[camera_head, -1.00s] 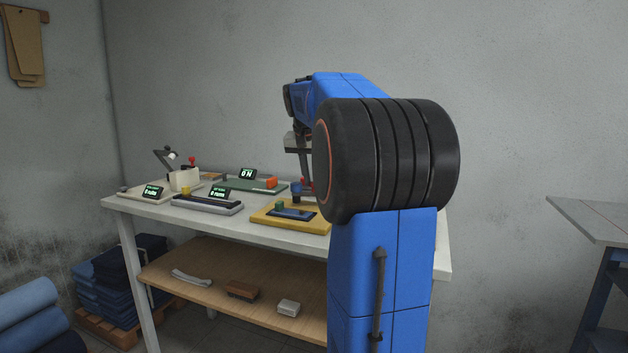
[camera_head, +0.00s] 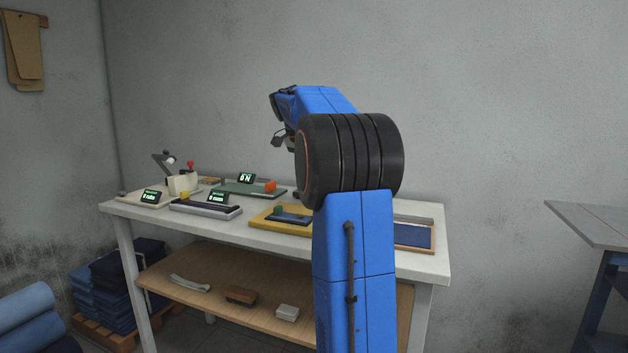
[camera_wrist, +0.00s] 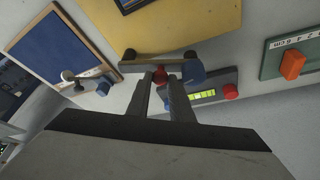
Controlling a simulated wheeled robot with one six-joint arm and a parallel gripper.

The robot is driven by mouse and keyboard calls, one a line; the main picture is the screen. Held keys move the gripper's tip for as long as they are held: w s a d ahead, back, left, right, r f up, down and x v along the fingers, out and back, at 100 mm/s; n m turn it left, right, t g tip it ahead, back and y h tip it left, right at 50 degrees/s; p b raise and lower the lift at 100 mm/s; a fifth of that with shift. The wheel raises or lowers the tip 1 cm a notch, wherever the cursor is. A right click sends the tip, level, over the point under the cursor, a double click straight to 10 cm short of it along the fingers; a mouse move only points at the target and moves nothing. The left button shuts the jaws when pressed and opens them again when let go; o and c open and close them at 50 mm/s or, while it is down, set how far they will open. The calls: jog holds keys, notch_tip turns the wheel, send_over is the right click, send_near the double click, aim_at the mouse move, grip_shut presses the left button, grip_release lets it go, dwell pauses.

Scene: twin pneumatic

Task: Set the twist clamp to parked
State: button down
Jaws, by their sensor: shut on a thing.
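In the wrist view, my gripper (camera_wrist: 162,82) has its two fingers close together around a small red piece (camera_wrist: 160,74). The red piece sits at a grey bar fixture (camera_wrist: 140,67), which has a blue block (camera_wrist: 193,71) at its right end and a dark round knob at its left. I take this fixture for the twist clamp, but no label confirms it. In the head view my arm hides the gripper and the fixture.
A wood-framed blue panel (camera_head: 413,235) lies at the right. A red knob (camera_wrist: 230,91) is beside a lit gauge.

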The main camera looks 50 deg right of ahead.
dwell(0.4)
jog(key=c, duration=1.9)
grip_release()
jog(key=shift+o, duration=0.2)
jog(key=v, duration=1.7)
jog(key=shift+r, duration=0.25)
